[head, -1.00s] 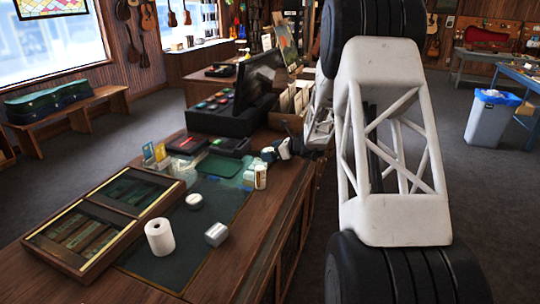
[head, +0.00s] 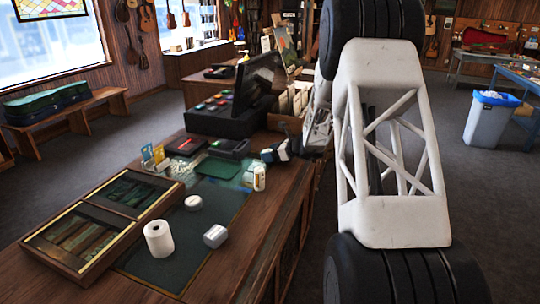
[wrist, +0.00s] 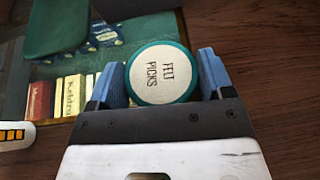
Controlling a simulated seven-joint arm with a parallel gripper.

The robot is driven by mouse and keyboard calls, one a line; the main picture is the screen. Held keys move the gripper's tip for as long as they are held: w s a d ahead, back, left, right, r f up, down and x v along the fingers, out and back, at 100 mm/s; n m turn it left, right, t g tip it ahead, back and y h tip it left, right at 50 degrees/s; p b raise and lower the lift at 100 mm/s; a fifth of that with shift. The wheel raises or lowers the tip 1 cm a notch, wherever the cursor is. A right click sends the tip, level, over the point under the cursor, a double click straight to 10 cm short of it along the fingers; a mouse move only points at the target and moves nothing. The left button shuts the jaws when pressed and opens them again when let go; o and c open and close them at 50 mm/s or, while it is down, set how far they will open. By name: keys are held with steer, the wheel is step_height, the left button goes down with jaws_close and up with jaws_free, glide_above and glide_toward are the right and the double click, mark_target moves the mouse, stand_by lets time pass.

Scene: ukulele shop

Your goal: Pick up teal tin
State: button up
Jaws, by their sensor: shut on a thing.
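The teal tin (wrist: 162,74) is round, with a teal rim and a cream top lettered "FELT PICKS". In the wrist view it sits between the two blue fingers of my gripper (wrist: 160,82), with a finger against each side. My gripper is shut on it. In the head view my gripper (head: 276,152) is small, over the right side of the wooden counter near the dark monitor. The tin is hard to make out there, and I cannot tell its height above the counter.
A paper roll (head: 159,239) and two pale tins, one round (head: 193,203) and one (head: 215,236) nearer the edge, are on the dark mat. A monitor (head: 262,82) and card reader (head: 229,148) stand behind.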

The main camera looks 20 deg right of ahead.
steer(key=shift+r, duration=0.15)
step_height(320, 180, up, 10)
stand_by(0.6)
